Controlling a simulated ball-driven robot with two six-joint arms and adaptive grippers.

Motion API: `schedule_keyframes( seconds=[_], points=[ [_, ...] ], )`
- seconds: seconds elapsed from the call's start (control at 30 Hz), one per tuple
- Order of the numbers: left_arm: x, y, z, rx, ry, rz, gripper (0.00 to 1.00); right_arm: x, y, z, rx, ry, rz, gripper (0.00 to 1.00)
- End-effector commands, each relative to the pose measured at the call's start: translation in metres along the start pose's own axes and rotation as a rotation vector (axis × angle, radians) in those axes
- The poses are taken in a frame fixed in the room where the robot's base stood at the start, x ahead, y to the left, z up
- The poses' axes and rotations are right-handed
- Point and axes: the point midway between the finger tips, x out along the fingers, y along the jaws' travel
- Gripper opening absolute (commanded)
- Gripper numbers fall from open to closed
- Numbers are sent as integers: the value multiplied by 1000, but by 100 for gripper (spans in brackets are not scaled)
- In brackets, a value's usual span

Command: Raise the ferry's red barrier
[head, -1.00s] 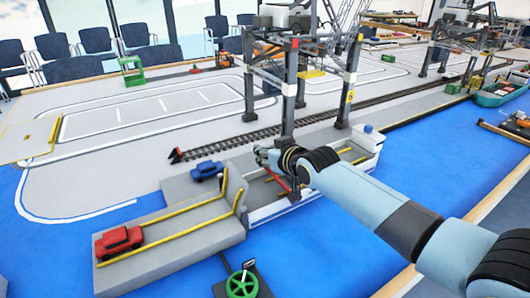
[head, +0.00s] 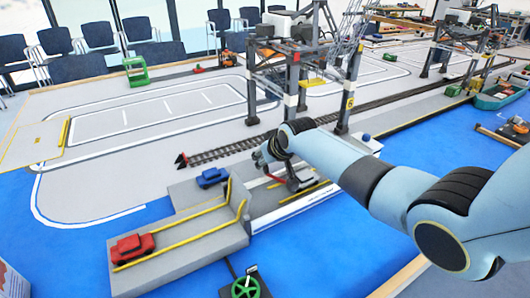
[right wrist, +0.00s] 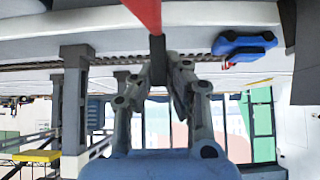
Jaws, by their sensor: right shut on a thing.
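The ferry (head: 300,208) lies at the grey ramp on the blue water, its deck partly hidden by my right arm. My right gripper (head: 262,158) is above the ferry's ramp end. In the right wrist view the gripper (right wrist: 158,55) is shut on the red barrier (right wrist: 146,12), a red bar running out of the top of the picture. My left gripper is not in view.
A blue car (head: 212,177) and a red car (head: 132,247) stand on the grey ramp (head: 200,262). A green handwheel (head: 246,286) is at the front. A gantry crane (head: 291,85) stands close behind my right arm.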

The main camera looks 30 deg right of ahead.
Motion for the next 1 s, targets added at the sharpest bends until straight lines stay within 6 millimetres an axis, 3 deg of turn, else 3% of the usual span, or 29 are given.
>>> schedule_keyframes(
  seconds=[0.33, 0.87, 0.9, 1.0],
  points=[
    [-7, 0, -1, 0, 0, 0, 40, 7, 1, -4, -3, -158, 2, 0],
    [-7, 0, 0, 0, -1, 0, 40, 9, 1, -4, -4, -189, 3, 0],
    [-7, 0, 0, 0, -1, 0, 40, 9, 1, -4, -4, -189, 3, 11],
    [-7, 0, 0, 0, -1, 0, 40, 9, 1, -4, -3, -189, 3, 24]
  ],
)
